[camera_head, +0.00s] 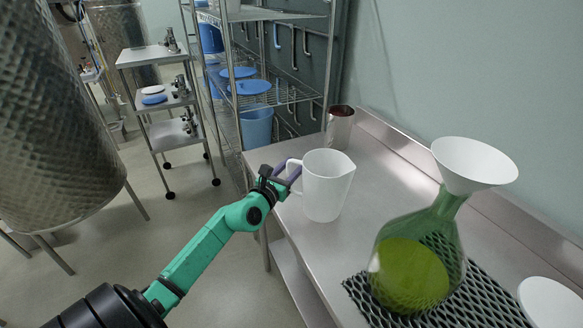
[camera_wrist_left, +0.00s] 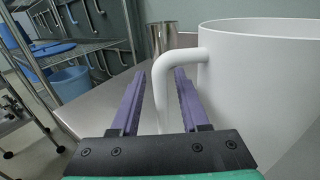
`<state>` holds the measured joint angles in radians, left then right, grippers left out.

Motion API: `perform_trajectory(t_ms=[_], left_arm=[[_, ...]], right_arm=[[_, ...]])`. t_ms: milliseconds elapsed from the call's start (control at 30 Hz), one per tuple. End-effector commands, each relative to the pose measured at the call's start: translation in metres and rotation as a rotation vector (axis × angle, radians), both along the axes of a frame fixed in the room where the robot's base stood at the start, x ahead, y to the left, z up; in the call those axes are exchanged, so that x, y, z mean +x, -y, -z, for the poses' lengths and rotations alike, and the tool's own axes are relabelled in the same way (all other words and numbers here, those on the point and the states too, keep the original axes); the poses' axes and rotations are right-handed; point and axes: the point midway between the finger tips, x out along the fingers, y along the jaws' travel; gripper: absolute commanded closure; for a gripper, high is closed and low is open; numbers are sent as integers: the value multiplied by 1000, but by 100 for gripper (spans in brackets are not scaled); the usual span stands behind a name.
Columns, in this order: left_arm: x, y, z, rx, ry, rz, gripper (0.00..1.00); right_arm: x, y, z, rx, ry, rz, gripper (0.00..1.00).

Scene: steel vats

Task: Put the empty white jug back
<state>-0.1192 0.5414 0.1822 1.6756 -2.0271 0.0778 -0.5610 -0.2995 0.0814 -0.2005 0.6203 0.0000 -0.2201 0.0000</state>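The white jug (camera_head: 326,186) stands upright on the steel table near its left edge. Its handle faces my left gripper (camera_head: 283,172). In the left wrist view the jug (camera_wrist_left: 262,85) fills the right side, and its handle (camera_wrist_left: 161,95) comes down between my two purple fingers (camera_wrist_left: 158,98). The fingers are open, one on each side of the handle, with a visible gap at the left finger. The jug's contents cannot be made out. My right gripper is in neither view.
A steel cup (camera_head: 340,128) stands behind the jug. A green flask (camera_head: 418,262) with a white funnel (camera_head: 474,165) stands on a black mesh mat (camera_head: 490,298). A white disc-like item (camera_head: 552,303) lies at the right. A wire rack (camera_head: 283,95) adjoins the table's far end.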

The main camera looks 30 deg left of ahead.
Motion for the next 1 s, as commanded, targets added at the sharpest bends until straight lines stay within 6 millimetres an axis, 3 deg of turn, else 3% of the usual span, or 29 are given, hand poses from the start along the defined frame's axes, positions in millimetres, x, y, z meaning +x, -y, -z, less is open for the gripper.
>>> perform_trajectory(t_ms=[167,500,700,1000], left_arm=[[-10,1,-1,-2,-2,1,55],[-81,5,2,-1,-3,0,55],[-112,7,1,0,-1,0,55],[-120,7,-3,0,0,0,55]], right_arm=[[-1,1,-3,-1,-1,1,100],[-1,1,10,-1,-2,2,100],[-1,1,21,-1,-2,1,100],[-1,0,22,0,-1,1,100]])
